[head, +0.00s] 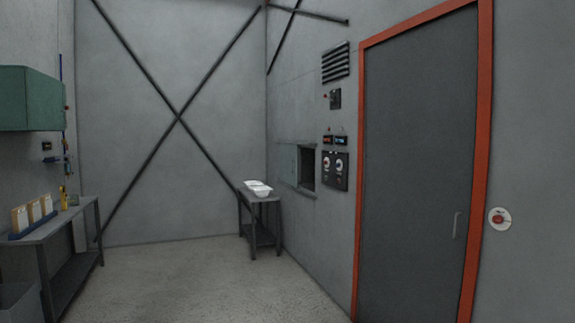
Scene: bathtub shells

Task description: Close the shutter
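A pale grey-green shutter panel (289,164) is on the right-hand wall, to the left of a dark square opening (307,168). The opening is uncovered, and a narrow ledge (299,192) runs below it. Whether the panel slides or swings cannot be told from here. Neither of my grippers is in view, and nothing touches the shutter.
A small table (259,200) with white shells (258,188) stands below and left of the opening. A control panel (335,170) and vent (336,64) are right of it. A grey door (420,165), left workbench (50,231) and green cabinet (30,98) flank clear floor (205,285).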

